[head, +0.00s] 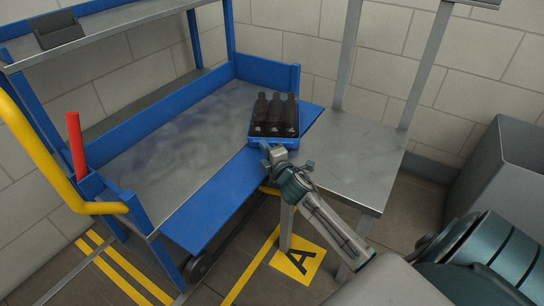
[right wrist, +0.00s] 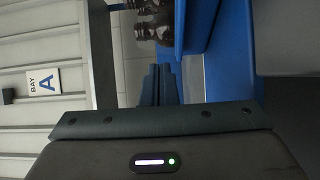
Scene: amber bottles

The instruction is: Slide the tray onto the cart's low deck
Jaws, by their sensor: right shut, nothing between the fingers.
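The blue tray (head: 274,143) holds several dark bottles (head: 274,113). It sits at the right edge of the cart's low grey deck (head: 190,125), over the blue flap (head: 215,205) beside the steel table. My right gripper (head: 266,149) is shut and empty, with its tips at the tray's near side; I cannot tell whether they touch it. In the right wrist view, the shut fingers (right wrist: 160,80) point toward the tray wall (right wrist: 195,25) and the bottles (right wrist: 150,20). My left gripper is out of view.
The steel table (head: 345,150) stands right of the flap, its top bare. The cart has an upper shelf (head: 110,30), a yellow handle (head: 40,150) and a red lever (head: 75,145). The deck left of the tray is clear. A grey bin (head: 505,185) stands far right.

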